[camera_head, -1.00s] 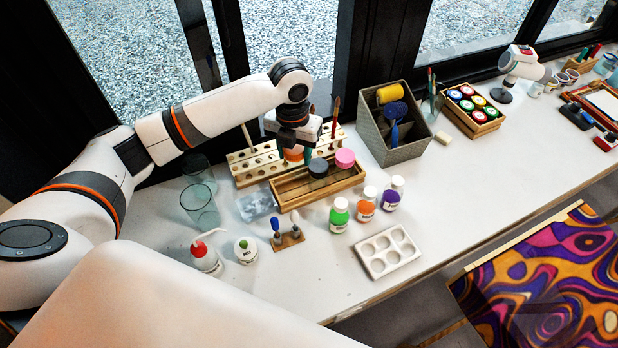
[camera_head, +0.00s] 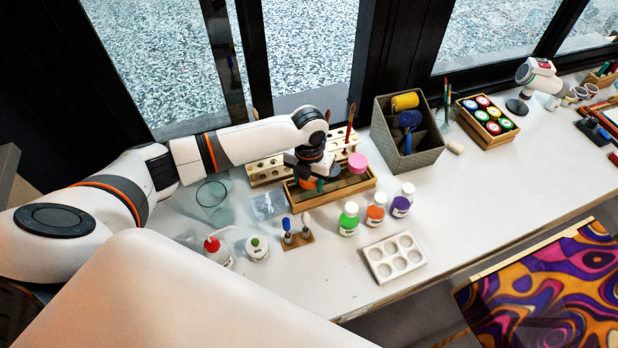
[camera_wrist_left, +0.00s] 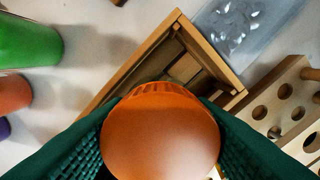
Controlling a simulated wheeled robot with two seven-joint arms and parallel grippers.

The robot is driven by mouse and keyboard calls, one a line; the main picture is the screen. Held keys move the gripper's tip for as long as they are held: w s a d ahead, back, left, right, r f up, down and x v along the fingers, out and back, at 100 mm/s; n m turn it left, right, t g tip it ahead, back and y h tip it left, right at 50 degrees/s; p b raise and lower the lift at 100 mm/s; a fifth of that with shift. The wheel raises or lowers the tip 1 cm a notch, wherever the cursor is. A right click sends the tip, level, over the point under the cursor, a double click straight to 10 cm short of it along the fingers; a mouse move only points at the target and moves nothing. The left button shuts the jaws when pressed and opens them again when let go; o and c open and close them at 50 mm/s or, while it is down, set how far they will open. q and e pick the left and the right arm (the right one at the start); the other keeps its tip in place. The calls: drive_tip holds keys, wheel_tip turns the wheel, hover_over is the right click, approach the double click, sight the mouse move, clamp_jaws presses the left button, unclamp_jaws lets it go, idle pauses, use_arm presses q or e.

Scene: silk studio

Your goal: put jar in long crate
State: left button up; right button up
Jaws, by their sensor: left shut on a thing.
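My left gripper (camera_head: 306,178) is shut on a jar with an orange lid (camera_head: 308,184). In the left wrist view the round orange lid (camera_wrist_left: 160,135) sits between the green finger pads. The jar is over the left end of the long wooden crate (camera_head: 342,192); I cannot tell whether its base touches the crate's floor. The crate's end also shows behind the jar in the left wrist view (camera_wrist_left: 212,57). A pink-lidded jar (camera_head: 357,162) stands at the crate's right end. My right gripper is not in view.
A wooden rack with holes (camera_head: 267,172) stands right behind the crate. A clear bag (camera_head: 267,205) lies to its left. Green (camera_head: 348,219), orange (camera_head: 376,211) and purple (camera_head: 402,201) bottles stand in front. A grey divided bin (camera_head: 412,150) is to the right.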

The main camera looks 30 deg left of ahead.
use_arm(q)
drive_tip(key=o, duration=1)
drive_tip(key=shift+f, duration=0.1)
wheel_tip(320, 180, up, 11)
drive_tip(key=shift+r+b, duration=0.2)
drive_tip(key=shift+b, duration=0.7)
drive_tip(key=shift+r, duration=0.5)
